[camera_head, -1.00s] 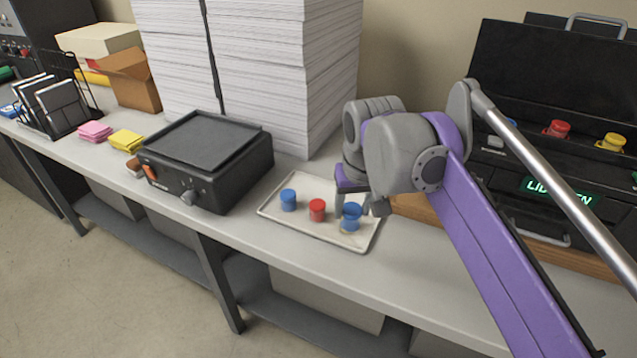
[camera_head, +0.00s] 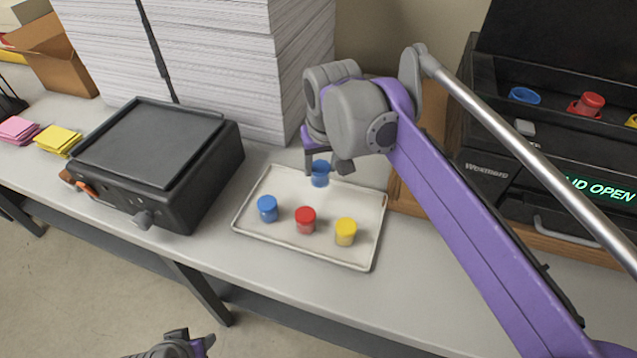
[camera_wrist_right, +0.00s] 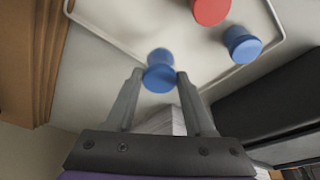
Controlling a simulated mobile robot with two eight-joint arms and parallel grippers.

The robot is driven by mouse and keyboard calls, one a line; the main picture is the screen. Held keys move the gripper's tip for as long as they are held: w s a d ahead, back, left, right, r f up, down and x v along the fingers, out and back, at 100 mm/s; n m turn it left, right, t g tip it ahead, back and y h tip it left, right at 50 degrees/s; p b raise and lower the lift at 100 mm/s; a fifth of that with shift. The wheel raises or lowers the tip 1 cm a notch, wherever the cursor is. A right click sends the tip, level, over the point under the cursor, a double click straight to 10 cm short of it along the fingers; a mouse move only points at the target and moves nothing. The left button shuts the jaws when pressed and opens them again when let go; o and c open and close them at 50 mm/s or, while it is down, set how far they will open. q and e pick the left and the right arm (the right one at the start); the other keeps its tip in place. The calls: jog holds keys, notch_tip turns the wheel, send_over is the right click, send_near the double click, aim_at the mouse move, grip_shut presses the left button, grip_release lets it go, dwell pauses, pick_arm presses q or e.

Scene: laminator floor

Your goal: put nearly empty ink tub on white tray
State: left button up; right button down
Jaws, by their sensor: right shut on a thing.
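The white tray (camera_head: 285,238) lies on the bench; its rim also shows in the right wrist view (camera_wrist_right: 110,38). A blue tub (camera_head: 267,208), a red tub (camera_head: 305,219) and a yellow tub (camera_head: 345,232) stand upright in a row on it. My right gripper (camera_head: 322,172) is shut on another blue tub (camera_head: 319,176), held at the tray's back edge. In the right wrist view that tub (camera_wrist_right: 160,72) sits between both fingertips. I cannot tell whether it touches the tray. My left gripper (camera_head: 182,345) shows partly at the bottom edge; its fingers are unclear.
A black flat-topped machine (camera_head: 150,160) stands left of the tray, with tall paper stacks (camera_head: 205,65) behind. The bench in front of the tray is clear.

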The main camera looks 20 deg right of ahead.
aim_at(322, 174)
jog(key=shift+s+b+x, duration=0.1)
jog(key=shift+s+x, duration=0.1)
jog(key=shift+x, duration=0.55)
jog(key=shift+s+b+x, duration=0.15)
jog(key=shift+x, duration=0.6)
jog(key=shift+s+b+x, duration=0.1)
jog(key=shift+s+x, duration=0.1)
jog(key=shift+x, duration=0.6)
jog(key=shift+f, duration=0.15)
jog(key=shift+f, duration=0.15)
jog(key=shift+c, duration=1.4)
grip_release()
jog(key=p+v, duration=0.2)
jog(key=v, duration=1)
